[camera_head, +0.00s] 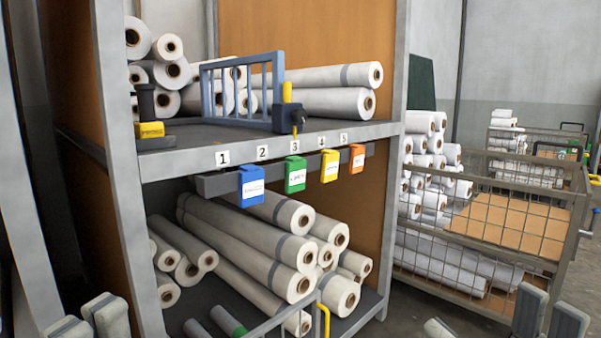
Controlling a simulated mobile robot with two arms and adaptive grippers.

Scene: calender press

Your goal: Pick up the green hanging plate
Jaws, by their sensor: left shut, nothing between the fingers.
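The green hanging plate (295,174) hangs on the grey rail (222,185) under the shelf edge, below the number 3 label. It hangs between a blue plate (251,187) on its left and a yellow plate (329,165) on its right. My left gripper (86,322) is at the bottom left, shut and empty, well below and left of the green plate. My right gripper (548,316) is at the bottom right, far from the plate. It is cut off by the picture edge, and I cannot tell whether it is open.
An orange plate (357,158) hangs rightmost. White rolls (245,240) fill the lower shelf, behind a low grey gate (290,318) with a yellow handle. A blue-grey frame (243,92) stands on the upper shelf. A wire cage (480,240) stands on the right.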

